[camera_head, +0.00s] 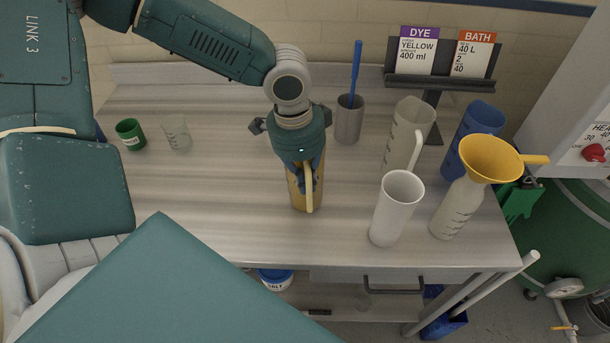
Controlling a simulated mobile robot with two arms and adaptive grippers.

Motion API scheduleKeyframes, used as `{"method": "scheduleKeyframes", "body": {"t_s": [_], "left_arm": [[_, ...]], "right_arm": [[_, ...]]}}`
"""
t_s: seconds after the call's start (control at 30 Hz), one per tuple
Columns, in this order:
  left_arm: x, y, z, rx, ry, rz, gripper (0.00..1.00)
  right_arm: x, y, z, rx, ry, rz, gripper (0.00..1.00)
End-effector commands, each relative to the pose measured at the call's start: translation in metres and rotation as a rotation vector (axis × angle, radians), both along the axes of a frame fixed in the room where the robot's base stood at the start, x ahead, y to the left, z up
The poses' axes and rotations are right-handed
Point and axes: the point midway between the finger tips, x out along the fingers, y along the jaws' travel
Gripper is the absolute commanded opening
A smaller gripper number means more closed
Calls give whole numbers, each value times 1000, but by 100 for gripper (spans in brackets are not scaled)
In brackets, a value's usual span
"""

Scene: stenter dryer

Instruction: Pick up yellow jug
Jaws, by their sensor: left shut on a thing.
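I cannot tell whether the jug's base touches the bench. My right gripper does not show.
Right of the yellow jug stand a white beaker (397,208), a clear jug (408,135), a blue jug (474,128) and a bottle with a yellow funnel (490,158). A grey cup (349,120) is behind. A green cup (131,134) and small glass beaker (177,135) stand left.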

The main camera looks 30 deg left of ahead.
Motion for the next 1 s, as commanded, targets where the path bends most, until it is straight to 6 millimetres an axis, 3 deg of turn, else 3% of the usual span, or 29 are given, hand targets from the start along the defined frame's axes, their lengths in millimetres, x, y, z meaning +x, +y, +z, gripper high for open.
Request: {"method": "scheduleKeyframes", "body": {"t_s": [0.2, 0.57, 0.77, 1.0], "left_arm": [[0, -1, 0, -4, 0, 1, 0], [0, -1, 7, -3, -1, 2, 0], [2, -1, 38, -4, -9, 1, 0], [3, -1, 108, -3, -11, 2, 0]], "right_arm": [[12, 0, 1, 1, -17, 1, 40], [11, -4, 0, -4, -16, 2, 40], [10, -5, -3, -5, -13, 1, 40], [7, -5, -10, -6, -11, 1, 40]]}}
